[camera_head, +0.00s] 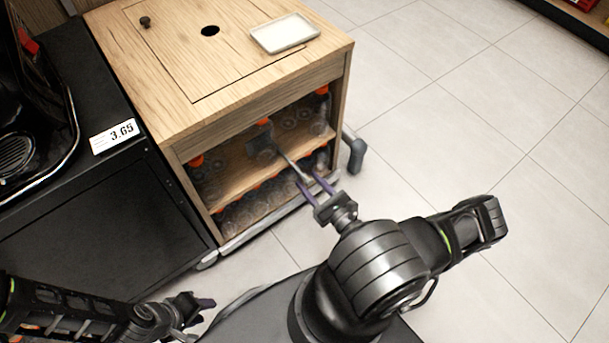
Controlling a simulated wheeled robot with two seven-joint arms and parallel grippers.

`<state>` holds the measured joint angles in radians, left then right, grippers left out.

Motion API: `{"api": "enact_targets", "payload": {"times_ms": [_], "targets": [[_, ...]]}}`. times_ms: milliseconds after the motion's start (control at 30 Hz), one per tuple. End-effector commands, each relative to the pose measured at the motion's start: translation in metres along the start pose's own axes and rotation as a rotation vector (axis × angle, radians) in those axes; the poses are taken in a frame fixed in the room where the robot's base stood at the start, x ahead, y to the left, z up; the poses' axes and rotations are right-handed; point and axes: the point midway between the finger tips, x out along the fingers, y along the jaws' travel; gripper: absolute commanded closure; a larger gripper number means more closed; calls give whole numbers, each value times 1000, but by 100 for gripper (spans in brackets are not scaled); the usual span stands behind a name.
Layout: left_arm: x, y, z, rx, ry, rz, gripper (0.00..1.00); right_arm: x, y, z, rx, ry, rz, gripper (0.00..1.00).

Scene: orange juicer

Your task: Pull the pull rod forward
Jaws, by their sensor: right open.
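The pull rod (287,160) is a thin grey rod at the front of the wooden cabinet. It runs from a dark grey block (262,140) in the open shelf toward my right gripper (316,184). My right gripper is open, with its two purple fingers pointing at the cabinet, one on either side of the rod's near end. I cannot tell whether they touch the rod. My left gripper (205,302) is low at the bottom left, away from the cabinet. The view does not show whether its jaws are apart.
The wooden cabinet (180,90) holds several orange-capped bottles and has a white tray (284,33) on top. A grey handle (356,155) sticks out at its right side. A black counter (85,215) with a price tag stands on the left. The tiled floor at right is clear.

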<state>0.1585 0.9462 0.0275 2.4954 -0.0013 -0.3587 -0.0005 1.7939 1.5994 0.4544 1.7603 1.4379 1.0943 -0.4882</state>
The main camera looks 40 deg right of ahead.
Motion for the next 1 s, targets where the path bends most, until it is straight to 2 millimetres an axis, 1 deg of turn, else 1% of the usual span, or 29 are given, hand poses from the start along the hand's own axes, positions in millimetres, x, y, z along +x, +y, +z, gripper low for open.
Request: {"api": "enact_targets", "payload": {"times_ms": [33,100,200,300,900,1000], "targets": [[-2,1,0,0,0,0,64,-10,-1,1,0,3,-2,59],[-3,1,0,0,0,0,64,-21,0,1,-1,3,0,59],[-4,2,0,1,0,0,64,-33,-1,0,0,1,-1,59],[-4,2,0,1,0,0,64,-39,0,0,1,1,1,59],[-4,2,0,0,0,0,64,-40,0,0,5,0,0,59],[-4,2,0,0,0,0,64,-40,4,-7,26,28,17,59]]}}
